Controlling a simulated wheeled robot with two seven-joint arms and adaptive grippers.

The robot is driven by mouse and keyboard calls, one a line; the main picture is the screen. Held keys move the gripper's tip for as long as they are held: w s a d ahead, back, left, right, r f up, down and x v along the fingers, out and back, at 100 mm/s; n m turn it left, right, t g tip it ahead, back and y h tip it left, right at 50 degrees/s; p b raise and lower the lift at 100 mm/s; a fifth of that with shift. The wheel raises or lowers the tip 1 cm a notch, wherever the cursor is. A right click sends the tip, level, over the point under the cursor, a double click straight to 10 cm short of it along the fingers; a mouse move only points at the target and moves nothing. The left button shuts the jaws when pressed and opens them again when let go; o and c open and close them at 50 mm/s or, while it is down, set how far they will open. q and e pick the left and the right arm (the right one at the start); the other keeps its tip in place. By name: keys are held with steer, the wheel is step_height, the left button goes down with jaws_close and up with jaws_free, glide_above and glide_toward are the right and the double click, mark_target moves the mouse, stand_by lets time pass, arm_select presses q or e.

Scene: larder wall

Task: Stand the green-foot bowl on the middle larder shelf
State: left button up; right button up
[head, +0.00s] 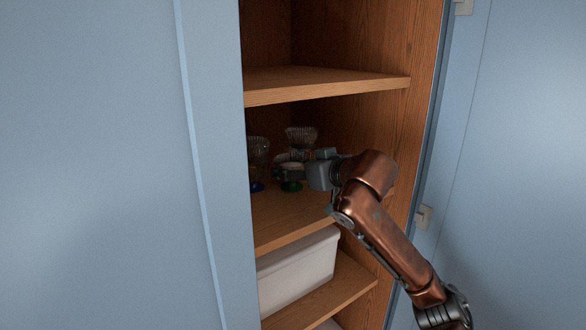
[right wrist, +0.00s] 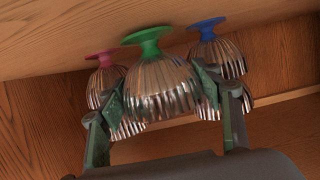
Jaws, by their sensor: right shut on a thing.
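The green-foot bowl, ribbed clear glass on a green foot (head: 291,187), is inside the cupboard over the middle shelf (head: 290,222). My right gripper (head: 292,167) reaches in from the right and is shut around the bowl. In the right wrist view, which is turned upside down, the bowl (right wrist: 160,88) sits between the two fingers (right wrist: 158,80). Its green foot is at or very close to the shelf board; I cannot tell whether it touches. My left gripper is not in view.
A blue-foot bowl (head: 258,150) stands left of the held bowl, close by. A pink-foot bowl (right wrist: 101,60) shows in the right wrist view. An upper shelf (head: 320,84) lies above, and a white bin (head: 300,268) sits below. A blue door edge (head: 215,160) bounds the left.

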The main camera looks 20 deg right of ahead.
steer(key=shift+s, duration=0.1)
steer(key=shift+a+f, duration=0.1)
steer(key=shift+f, duration=0.15)
steer(key=o, duration=1.5)
steer(key=shift+w+f, duration=0.15)
steer(key=shift+w, duration=0.25)
steer(key=shift+o, duration=0.6)
steer(key=o, duration=0.3)
steer(key=shift+s, duration=0.25)
steer(key=shift+w, duration=0.15)
steer(key=shift+r, duration=0.3)
steer(key=shift+s+d+r, duration=0.1)
steer(key=shift+s+d, duration=0.15)
steer(key=shift+s, duration=0.05)
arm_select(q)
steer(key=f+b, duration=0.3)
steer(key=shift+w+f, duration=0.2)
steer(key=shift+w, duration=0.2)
arm_select(e)
steer(key=v, duration=1.1)
steer(key=shift+s+r, duration=0.2)
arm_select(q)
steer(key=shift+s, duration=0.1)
